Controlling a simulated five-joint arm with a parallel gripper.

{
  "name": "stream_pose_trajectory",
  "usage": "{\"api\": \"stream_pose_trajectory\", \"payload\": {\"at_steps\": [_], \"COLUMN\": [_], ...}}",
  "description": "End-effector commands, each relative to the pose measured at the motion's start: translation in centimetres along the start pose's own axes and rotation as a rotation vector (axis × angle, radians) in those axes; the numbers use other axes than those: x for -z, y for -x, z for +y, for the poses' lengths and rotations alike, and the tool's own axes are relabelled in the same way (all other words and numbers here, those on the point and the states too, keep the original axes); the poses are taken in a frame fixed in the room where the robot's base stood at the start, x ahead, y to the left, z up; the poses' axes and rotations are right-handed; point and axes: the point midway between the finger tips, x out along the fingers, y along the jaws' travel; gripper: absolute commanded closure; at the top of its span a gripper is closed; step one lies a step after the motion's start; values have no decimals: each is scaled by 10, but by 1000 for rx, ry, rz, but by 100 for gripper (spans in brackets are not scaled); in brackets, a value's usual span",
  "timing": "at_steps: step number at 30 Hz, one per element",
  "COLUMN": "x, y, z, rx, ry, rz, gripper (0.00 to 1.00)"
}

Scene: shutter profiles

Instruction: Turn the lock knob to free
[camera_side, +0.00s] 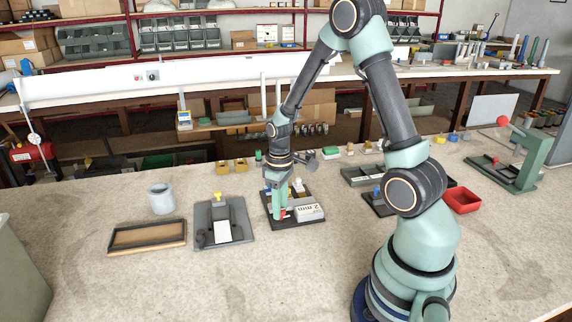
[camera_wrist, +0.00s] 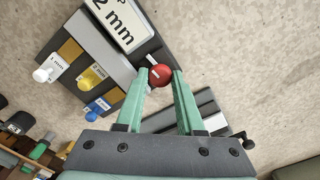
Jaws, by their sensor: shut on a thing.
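The red lock knob (camera_wrist: 158,77) shows in the wrist view between the two green fingertips of my gripper (camera_wrist: 160,73). A small light mark shows on the knob; I cannot tell which setting it stands at. My gripper is shut on the knob. In the side view my gripper (camera_side: 279,213) points down at the front of the dark fixture (camera_side: 290,226), and a bit of red shows at its tips. The fixture carries a white plate (camera_wrist: 118,22) reading "2 mm".
White (camera_wrist: 42,75), yellow (camera_wrist: 88,80) and blue (camera_wrist: 90,114) knobs stand on the fixture beside my gripper. To the left in the side view are a grey plate with a yellow knob (camera_side: 216,197), a shallow tray (camera_side: 146,250) and a grey cup (camera_side: 161,198).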

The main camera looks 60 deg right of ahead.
Motion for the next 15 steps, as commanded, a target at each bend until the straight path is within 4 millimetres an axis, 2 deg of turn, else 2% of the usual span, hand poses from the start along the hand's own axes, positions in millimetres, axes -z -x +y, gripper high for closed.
{"api": "stream_pose_trajectory", "payload": {"at_steps": [15], "x": [0], "y": [1], "z": [0], "rx": [1], "ry": [452], "rz": [-1], "gripper": [100]}}
